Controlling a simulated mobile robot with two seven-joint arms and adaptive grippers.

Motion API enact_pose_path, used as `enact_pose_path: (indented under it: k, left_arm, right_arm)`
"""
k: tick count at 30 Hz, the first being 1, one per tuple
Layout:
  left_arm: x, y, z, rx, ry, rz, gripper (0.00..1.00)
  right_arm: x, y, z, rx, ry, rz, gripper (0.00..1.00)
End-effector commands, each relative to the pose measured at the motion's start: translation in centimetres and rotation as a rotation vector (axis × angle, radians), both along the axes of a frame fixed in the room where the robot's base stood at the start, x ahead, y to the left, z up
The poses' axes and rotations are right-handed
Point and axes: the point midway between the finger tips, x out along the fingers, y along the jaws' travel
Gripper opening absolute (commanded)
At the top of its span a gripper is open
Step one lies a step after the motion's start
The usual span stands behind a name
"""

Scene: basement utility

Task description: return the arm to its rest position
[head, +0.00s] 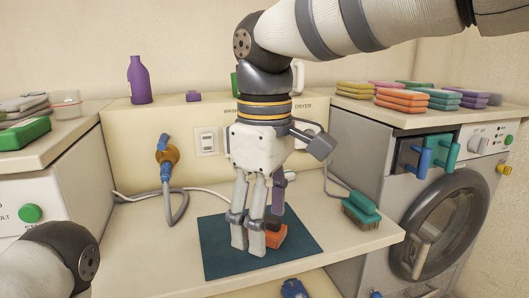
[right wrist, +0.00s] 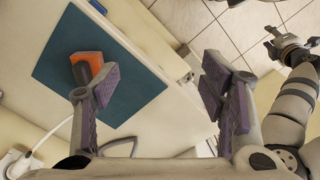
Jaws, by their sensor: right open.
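My right gripper (head: 254,243) points down over a dark teal mat (head: 222,262) on the bench, its arm coming in from the upper right. In the right wrist view its two purple-padded fingers (right wrist: 165,90) stand wide apart with nothing between them. An orange block (head: 275,236) lies on the mat, beside and partly behind the fingers. The right wrist view shows the block (right wrist: 92,62) with a dark part on it, outside the gap between the fingers. In the head view only a link of my left arm shows, at bottom left. What looks like my left gripper (right wrist: 285,45) is small in the right wrist view.
A green brush (head: 361,211) lies on the bench to the right. A hose with an orange fitting (head: 167,153) hangs on the back panel. A washing machine (head: 440,225) stands at right, with stacked coloured cloths (head: 401,98) above. A purple bottle (head: 139,80) stands on the back ledge.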

Motion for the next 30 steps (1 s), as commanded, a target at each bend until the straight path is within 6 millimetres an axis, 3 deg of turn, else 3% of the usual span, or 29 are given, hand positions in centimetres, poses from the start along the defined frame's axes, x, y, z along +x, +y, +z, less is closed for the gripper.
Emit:
enact_pose_path:
  k: [3,5,8,11,12,15,18,22,25,30]
  left_arm:
    - [0.0,0.0,0.0,0.000,0.002,0.000,0.40]
    - [0.0,0.0,0.0,0.000,0.001,0.000,0.40]
    - [0.1,0.0,-0.1,0.000,-0.001,0.000,0.40]
    - [0.1,0.0,-0.1,0.000,-0.001,0.000,0.40]
    - [0.0,0.0,0.0,0.000,0.000,0.000,0.40]
    - [0.0,0.0,0.0,0.000,0.001,0.000,0.40]
    - [0.0,0.0,0.0,0.000,0.000,0.000,0.40]
    - [0.0,0.0,0.0,0.000,-0.001,0.000,0.40]
    - [0.0,0.0,0.0,0.000,-0.001,0.000,0.40]
    - [0.0,0.0,0.0,0.000,-0.001,0.000,0.40]
  right_arm:
    - [0.1,-0.5,-8.1,0.057,0.071,-0.082,0.65]
    - [-0.4,-0.8,-12.4,0.091,0.103,-0.138,0.65]
    - [-2.5,-2.0,-19.9,0.137,0.163,-0.259,0.65]
    - [-6.5,-4.2,-27.7,0.167,0.221,-0.422,0.65]
    - [-8.7,-5.4,-30.6,0.171,0.242,-0.499,0.65]
    - [-15.5,-9.4,-36.8,0.144,0.273,-0.707,0.65]
    - [-22.7,-14.0,-40.2,0.075,0.268,-0.900,0.65]
    - [-29.8,-19.2,-41.1,-0.034,0.225,-1.063,0.65]
    - [-32.5,-21.5,-40.6,-0.087,0.193,-1.119,0.65]
    - [-33.3,-22.3,-40.4,-0.106,0.176,-1.138,0.65]
